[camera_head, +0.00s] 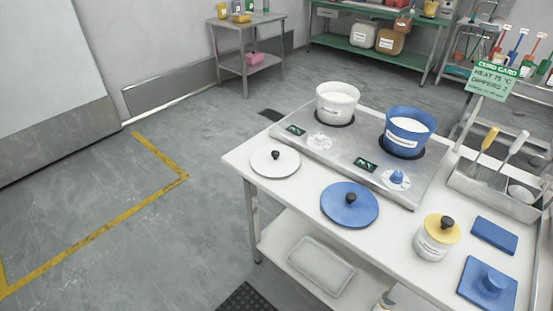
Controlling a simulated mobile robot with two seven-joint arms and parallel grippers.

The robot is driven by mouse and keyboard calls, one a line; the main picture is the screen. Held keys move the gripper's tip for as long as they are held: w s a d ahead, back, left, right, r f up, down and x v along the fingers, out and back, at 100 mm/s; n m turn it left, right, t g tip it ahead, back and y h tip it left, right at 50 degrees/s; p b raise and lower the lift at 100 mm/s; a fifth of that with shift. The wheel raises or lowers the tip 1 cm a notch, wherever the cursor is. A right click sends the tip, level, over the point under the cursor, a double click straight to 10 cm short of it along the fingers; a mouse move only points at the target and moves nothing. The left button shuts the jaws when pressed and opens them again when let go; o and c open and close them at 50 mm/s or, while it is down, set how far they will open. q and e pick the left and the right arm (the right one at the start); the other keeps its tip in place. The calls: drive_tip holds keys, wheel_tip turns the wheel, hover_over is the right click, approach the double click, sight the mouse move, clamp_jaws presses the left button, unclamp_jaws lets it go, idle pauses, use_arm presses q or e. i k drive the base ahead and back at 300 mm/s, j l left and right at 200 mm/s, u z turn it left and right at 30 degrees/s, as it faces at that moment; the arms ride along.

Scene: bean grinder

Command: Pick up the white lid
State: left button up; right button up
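The white lid (262,162) is a flat round disc with a black knob (276,155). It lies at the left end of the white table (300,197), in front of the steel hot plate unit. A blue lid (366,205) with a black knob lies to its right, apart from it. The white pot (337,106) stands uncovered on the left burner, and the blue pot (408,137) stands uncovered on the right burner. Neither of my grippers shows in the head view.
A jar with a yellow lid (436,240), blue blocks (494,235) and a steel utensil tray (500,199) occupy the table's right side. The hot plate unit (345,160) borders the lids behind. The floor left of the table is clear.

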sight(272, 161)
drive_tip(key=z, duration=0.4)
drive_tip(key=j+z, duration=0.2)
drive_tip(key=z, duration=0.2)
drive_tip(key=i+j+z, duration=0.1)
drive_tip(key=z, duration=0.25)
drive_tip(key=j+z, duration=0.25)
drive_tip(key=z, duration=0.15)
drive_tip(key=k+j+z, duration=0.1)
drive_tip(key=j+z, duration=0.15)
drive_tip(key=j, duration=0.2)
drive_tip(key=k+j+z, duration=0.1)
drive_tip(key=j+z, duration=0.2)
drive_tip(key=j, duration=0.15)
drive_tip(key=k+j+z, duration=0.1)
drive_tip(key=j, duration=0.2)
drive_tip(key=k+j, duration=0.1)
drive_tip(key=j, duration=0.2)
drive_tip(key=k+j+z, duration=0.15)
drive_tip(key=j, duration=0.15)
drive_tip(key=k+j, duration=0.1)
drive_tip(key=j, duration=0.2)
drive_tip(key=k+j, duration=0.1)
drive_tip(key=j, duration=0.2)
drive_tip(key=k+j, duration=0.15)
drive_tip(key=j, duration=0.15)
